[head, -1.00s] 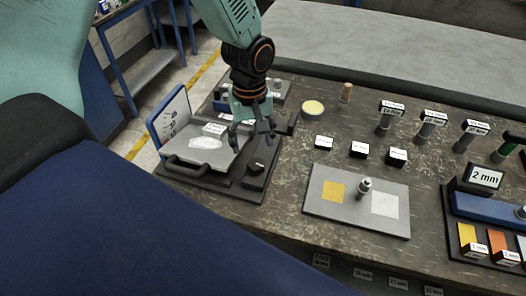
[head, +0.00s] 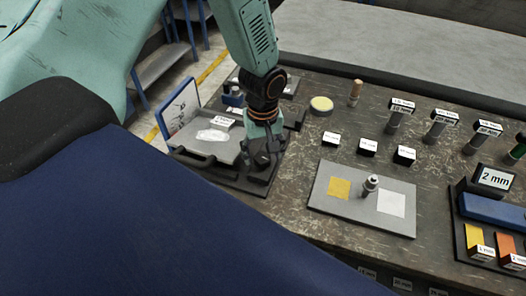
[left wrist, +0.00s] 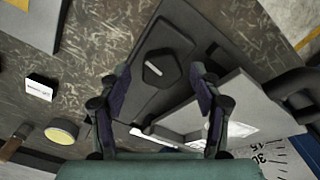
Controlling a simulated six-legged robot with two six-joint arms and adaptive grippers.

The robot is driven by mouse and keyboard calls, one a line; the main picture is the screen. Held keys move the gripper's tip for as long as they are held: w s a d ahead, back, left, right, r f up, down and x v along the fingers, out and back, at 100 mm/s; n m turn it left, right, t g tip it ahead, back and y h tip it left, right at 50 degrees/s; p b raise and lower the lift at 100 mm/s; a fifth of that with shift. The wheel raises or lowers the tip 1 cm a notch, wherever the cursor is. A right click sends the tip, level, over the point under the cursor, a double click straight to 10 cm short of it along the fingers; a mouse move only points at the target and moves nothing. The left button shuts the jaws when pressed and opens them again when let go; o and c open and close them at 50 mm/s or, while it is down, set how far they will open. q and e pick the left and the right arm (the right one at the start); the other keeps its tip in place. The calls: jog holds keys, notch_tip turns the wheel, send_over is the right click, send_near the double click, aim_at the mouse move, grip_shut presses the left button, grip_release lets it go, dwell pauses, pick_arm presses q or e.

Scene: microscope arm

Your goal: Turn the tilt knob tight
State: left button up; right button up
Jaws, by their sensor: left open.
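The dark knob (left wrist: 154,70) with a white pointer line sits on a black base plate (left wrist: 165,25) in the left wrist view. My left gripper (left wrist: 160,82) is open, its two fingers apart on either side of the knob in that view. I cannot tell whether they touch it. In the head view my left gripper (head: 263,152) points down over the right part of the black base and hides the knob. The grey tilt plate (head: 190,145) lies left of the gripper, with an upright scale panel (head: 180,108) behind it. My right gripper is not in view.
A grey tray (head: 362,212) with yellow and white squares and a small metal post (head: 370,184) lies to the right. Several labelled blocks and posts stand farther right. A round yellow-topped pot (head: 321,105) and a wooden-handled item (head: 355,92) stand behind.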

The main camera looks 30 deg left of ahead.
pick_arm(q)
jog(key=shift+s, duration=0.1)
jog(key=shift+a, duration=0.2)
jog(key=shift+c, duration=0.8)
jog(key=shift+w+a+f, duration=0.2)
jog(key=shift+w, duration=0.05)
jog(key=shift+c, duration=1.4)
jog(key=shift+d, duration=0.2)
jog(key=c, duration=0.3)
jog(key=shift+s+r, duration=0.1)
jog(key=shift+r, duration=0.05)
jog(key=c, duration=0.4)
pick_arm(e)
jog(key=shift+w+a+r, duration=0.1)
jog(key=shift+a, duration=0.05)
